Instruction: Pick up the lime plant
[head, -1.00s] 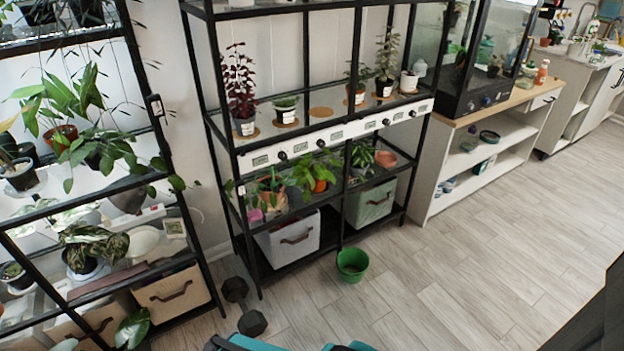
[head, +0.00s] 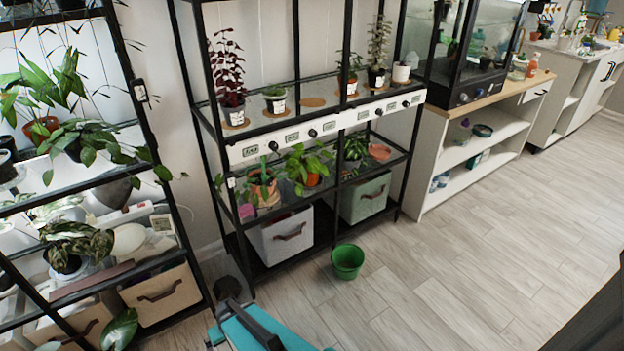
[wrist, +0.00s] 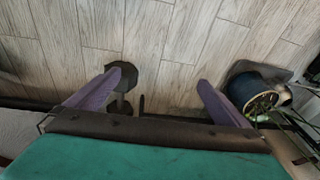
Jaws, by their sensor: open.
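Several potted plants stand on the middle black rack; their labels are too small to read, so I cannot tell which is the lime plant. In the head view, the upper shelf holds a dark red plant (head: 226,68), a low green plant (head: 275,97), a small leafy plant (head: 349,72) and a taller leafy plant (head: 378,48). My gripper (wrist: 162,78) is open and empty in the wrist view, with purple fingers apart over the floor. A potted plant (wrist: 255,92) shows outside the right finger. My teal arm shows low in the head view, below the rack.
A dumbbell (wrist: 122,82) lies on the floor, seen between my fingers. A green bucket (head: 347,261) stands before the middle rack. Storage bins (head: 282,238) fill its bottom. A plant-filled rack (head: 152,135) stands left and a white cabinet (head: 470,165) right. Floor at right is clear.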

